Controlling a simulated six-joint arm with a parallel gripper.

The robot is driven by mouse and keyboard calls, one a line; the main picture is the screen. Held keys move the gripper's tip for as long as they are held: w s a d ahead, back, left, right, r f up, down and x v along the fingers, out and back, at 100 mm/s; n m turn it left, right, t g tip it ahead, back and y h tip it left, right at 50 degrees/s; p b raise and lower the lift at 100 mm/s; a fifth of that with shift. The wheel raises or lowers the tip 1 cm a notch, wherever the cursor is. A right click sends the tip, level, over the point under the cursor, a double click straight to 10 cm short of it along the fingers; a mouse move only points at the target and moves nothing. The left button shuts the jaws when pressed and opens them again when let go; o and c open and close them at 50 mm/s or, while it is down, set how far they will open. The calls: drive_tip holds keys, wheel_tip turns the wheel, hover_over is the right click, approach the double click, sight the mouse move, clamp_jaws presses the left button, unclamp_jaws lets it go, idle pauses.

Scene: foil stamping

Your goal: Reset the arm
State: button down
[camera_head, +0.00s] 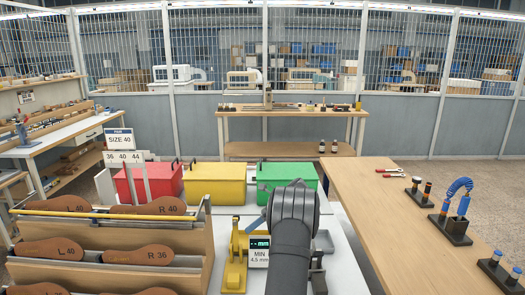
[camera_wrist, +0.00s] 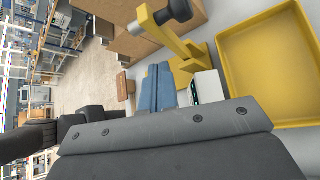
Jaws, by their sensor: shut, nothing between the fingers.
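My arm (camera_head: 290,240) rises at the bottom middle of the head view, bent over the white table. My gripper (camera_wrist: 158,78) shows in the wrist view as two blue-grey fingers lying side by side with no visible gap. It is shut and nothing shows between the fingers. In the head view a bit of blue-grey beside the arm seems to be the fingers, close to a yellow gauge (camera_head: 235,262) with a small display and a "MIN 4.5 mm" label (camera_head: 258,258). The yellow gauge with its black knob also shows in the wrist view (camera_wrist: 160,33). The arm covers part of the table.
Red (camera_head: 152,184), yellow (camera_head: 214,187) and green (camera_head: 286,177) bins stand behind. A wooden rack (camera_head: 190,240) of sole-shaped pieces is at left. A yellow tray (camera_wrist: 268,105) lies right in the wrist view.

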drive_tip(key=shift+w+d+r, duration=0.65)
drive_tip(key=shift+w+d, duration=0.05)
drive_tip(key=shift+w, duration=0.1)
drive_tip(key=shift+v, duration=0.85)
drive_tip(key=shift+x, duration=0.75)
drive_tip(key=shift+s+a+f, duration=0.1)
drive_tip(key=shift+s+a, duration=0.1)
drive_tip(key=shift+a, duration=0.05)
drive_tip(key=shift+n+t, duration=0.4)
drive_tip(key=shift+t, duration=0.4)
drive_tip(key=s+a+f, duration=0.1)
drive_tip(key=s+f, duration=0.1)
drive_tip(key=s, duration=0.1)
drive_tip(key=s+a+f, duration=0.1)
drive_tip(key=s+f, duration=0.2)
drive_tip(key=s+a+f, duration=0.2)
drive_tip(key=s+f, duration=0.1)
drive_tip(key=shift+s+a+f, duration=0.1)
drive_tip(key=shift+s+f, duration=0.05)
drive_tip(key=shift+s, duration=0.15)
wheel_tip(320, 180, down, 3)
drive_tip(key=n+t, duration=0.2)
drive_tip(key=shift+s+t+h, duration=0.2)
drive_tip(key=shift+t+h, duration=0.1)
drive_tip(key=shift+t, duration=0.1)
drive_tip(key=v, duration=0.9)
drive_tip(key=c, duration=2.1)
unclamp_jaws()
drive_tip(key=shift+w, duration=0.1)
